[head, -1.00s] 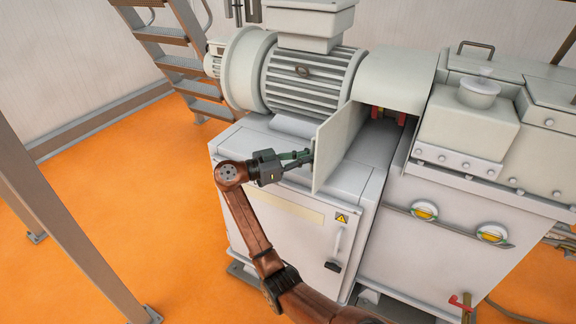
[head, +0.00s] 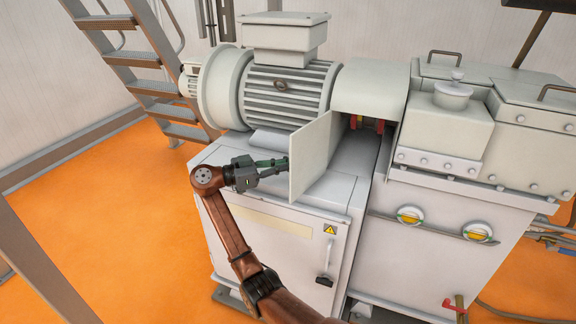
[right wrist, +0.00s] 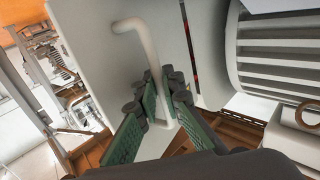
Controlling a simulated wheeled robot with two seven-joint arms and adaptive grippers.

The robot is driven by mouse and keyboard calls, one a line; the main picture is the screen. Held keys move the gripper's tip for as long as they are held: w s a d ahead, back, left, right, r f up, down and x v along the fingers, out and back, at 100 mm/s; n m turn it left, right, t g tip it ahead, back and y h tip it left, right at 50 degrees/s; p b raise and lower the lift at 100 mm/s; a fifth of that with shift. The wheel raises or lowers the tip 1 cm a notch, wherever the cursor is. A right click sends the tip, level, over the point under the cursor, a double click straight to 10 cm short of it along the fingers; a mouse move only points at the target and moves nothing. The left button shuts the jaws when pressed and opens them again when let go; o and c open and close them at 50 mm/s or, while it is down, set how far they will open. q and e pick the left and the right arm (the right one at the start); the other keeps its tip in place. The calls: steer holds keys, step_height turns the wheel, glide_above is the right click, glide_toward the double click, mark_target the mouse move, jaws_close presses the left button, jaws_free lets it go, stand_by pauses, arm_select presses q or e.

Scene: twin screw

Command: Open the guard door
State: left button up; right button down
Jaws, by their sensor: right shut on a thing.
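The guard door (head: 314,156) is a pale panel standing swung out from the machine's front, beneath the rounded guard cover. Behind it the opening shows red parts (head: 380,125). My right gripper (head: 287,164) is at the door's left face. In the right wrist view, the gripper's green-padded fingers (right wrist: 161,108) are closed around the lower part of a pale bent handle (right wrist: 147,45) on the door panel (right wrist: 95,50). My left gripper is not in view.
The ribbed motor (head: 290,90) stands behind and left of the door. A white cabinet (head: 270,240) with a black handle lies below. The hopper block (head: 445,130) is to the right. Orange floor is clear at left, near a metal stair (head: 140,75).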

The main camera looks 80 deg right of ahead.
steer(key=c, duration=2.1)
jaws_free()
steer(key=shift+d, duration=0.1)
steer(key=shift+w, duration=0.1)
steer(key=v, duration=1.2)
